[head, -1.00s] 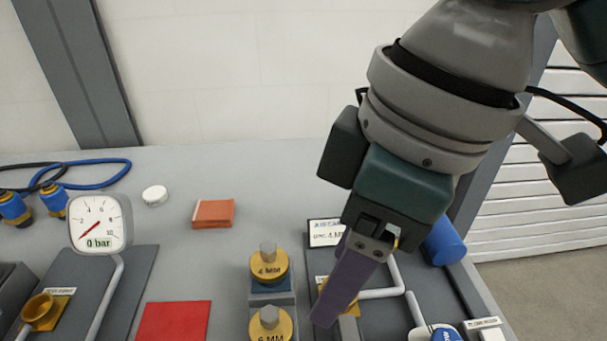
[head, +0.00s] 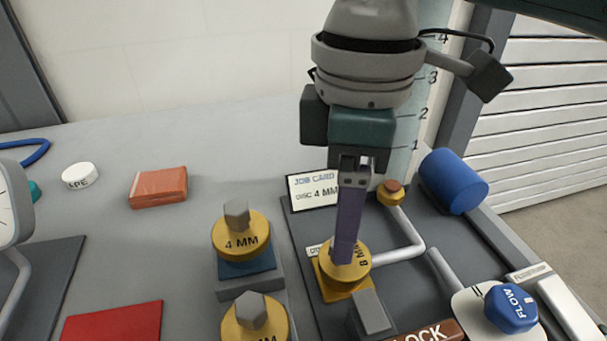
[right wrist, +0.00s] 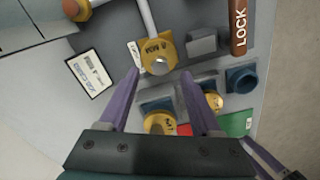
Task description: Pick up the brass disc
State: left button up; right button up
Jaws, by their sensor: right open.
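A brass disc marked 8 MM (head: 361,268) sits on a yellow holder (head: 335,290) on the dark plate in the head view. It also shows in the right wrist view (right wrist: 152,46), with a pale knob at its middle. My right gripper (head: 346,250) points down over this disc, its fingers hiding part of it in the head view. In the right wrist view the two purple fingers (right wrist: 160,72) are apart, with nothing between them. Whether they touch the disc I cannot tell. A brass disc marked 4 MM (head: 241,240) and another brass disc (head: 254,322) stand to the left, each with a grey knob.
A job card (head: 313,190) reading disc 4 MM stands behind. A bent grey pipe (head: 408,240), a blue FLOW knob (head: 511,308), a LOCK bar (head: 430,333) and a blue cylinder (head: 453,181) lie right. A red mat (head: 112,322) and an orange block (head: 158,187) are left.

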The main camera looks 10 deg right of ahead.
notch_tip(320, 180, down, 4)
jog(key=shift+d+r, duration=0.15)
jog(key=shift+r, duration=0.1)
jog(key=shift+c, duration=0.2)
grip_shut()
dwell(0.4)
